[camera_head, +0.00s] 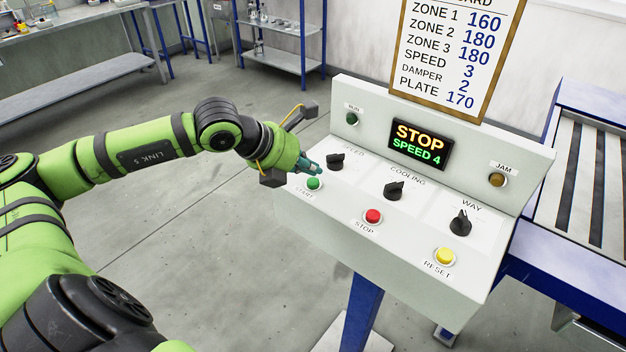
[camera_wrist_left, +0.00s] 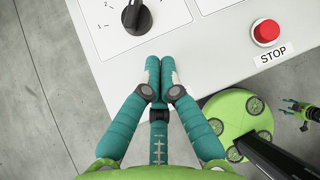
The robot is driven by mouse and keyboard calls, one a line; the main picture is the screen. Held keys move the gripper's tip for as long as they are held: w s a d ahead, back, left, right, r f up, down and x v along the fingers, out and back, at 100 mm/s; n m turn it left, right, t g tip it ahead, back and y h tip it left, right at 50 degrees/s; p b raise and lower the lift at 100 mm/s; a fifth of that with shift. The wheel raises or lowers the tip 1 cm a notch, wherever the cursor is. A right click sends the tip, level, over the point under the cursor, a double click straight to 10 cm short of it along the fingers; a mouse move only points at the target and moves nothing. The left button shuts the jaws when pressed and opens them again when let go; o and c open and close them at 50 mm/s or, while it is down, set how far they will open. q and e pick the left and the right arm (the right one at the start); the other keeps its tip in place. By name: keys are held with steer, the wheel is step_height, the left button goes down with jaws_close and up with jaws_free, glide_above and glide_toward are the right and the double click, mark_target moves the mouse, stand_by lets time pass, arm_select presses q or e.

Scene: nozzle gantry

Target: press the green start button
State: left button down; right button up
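The green start button (camera_head: 314,183) sits at the left front of the white control panel (camera_head: 335,215), above the label START. My left gripper (camera_head: 317,167) is just behind and above the button in the head view, with a small gap in the picture; I cannot tell whether it touches the panel. In the left wrist view, its two teal fingers (camera_wrist_left: 160,64) are shut together with nothing between them. The button does not show there and seems hidden by the fingers. What looks like my right gripper (camera_wrist_left: 300,110) is small at the right edge of that view, its fingers unclear.
The black speed knob (camera_head: 335,160) is close beside the left fingertips. The red stop button (camera_head: 373,216), cooling knob (camera_head: 394,191), way knob (camera_head: 460,223) and yellow reset button (camera_head: 445,257) are farther right. The display (camera_head: 420,144) reads STOP, SPEED 4. Floor left of the panel is clear.

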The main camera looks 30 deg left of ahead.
arm_select(q)
steer(key=shift+f, duration=0.1)
stand_by(0.8)
steer(key=shift+f+b, duration=0.35)
steer(key=shift+b, duration=0.5)
